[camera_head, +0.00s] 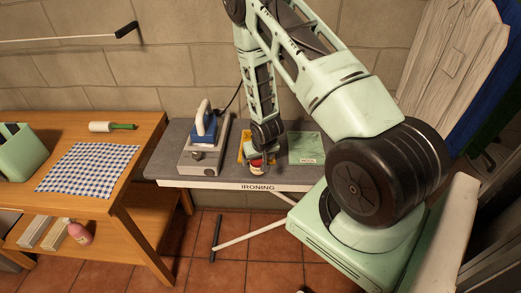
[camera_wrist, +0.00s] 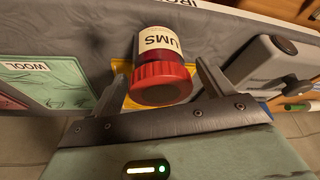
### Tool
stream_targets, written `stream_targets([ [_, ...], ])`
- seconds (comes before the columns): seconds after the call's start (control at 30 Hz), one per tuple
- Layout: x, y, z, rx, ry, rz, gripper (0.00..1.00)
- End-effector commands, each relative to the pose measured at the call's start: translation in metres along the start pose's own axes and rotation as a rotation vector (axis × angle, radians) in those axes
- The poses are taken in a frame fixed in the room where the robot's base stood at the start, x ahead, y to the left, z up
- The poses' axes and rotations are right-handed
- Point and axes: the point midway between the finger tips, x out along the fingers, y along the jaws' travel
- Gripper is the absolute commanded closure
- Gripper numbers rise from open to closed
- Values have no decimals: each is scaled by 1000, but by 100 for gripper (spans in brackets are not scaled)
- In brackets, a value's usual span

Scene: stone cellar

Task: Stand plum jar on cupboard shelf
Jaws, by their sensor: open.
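The plum jar (camera_wrist: 158,45) has a red lid and a pale label whose visible letters read "UMS". In the wrist view its lid faces me, between the two spread fingers of my gripper (camera_wrist: 161,72). The fingers are open, and a gap shows between the lid and the right finger. In the head view the jar (camera_head: 257,169) stands on the grey ironing board (camera_head: 165,163), just below my gripper (camera_head: 259,153), which partly covers it. I cannot clearly make out a cupboard shelf in either view.
A blue and white iron (camera_head: 204,127) on a grey stand (camera_head: 207,157) is left of the jar. A yellow card (camera_head: 243,146) and a green "WOOL" card (camera_head: 305,147) lie close by. A wooden table (camera_head: 60,129) with a checked cloth (camera_head: 88,170) stands at left.

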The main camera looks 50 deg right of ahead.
Motion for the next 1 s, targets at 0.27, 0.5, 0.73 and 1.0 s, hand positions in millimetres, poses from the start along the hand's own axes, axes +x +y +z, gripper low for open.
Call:
stream_targets([
  [0.27, -46, 0, 0, 1, 4, -1, 20],
  [0.5, -84, 0, 0, 0, 4, -1, 20],
  [0.73, -104, 0, 0, 0, 2, 0, 20],
  [1.0, -117, -18, 0, -33, -9, -21, 20],
])
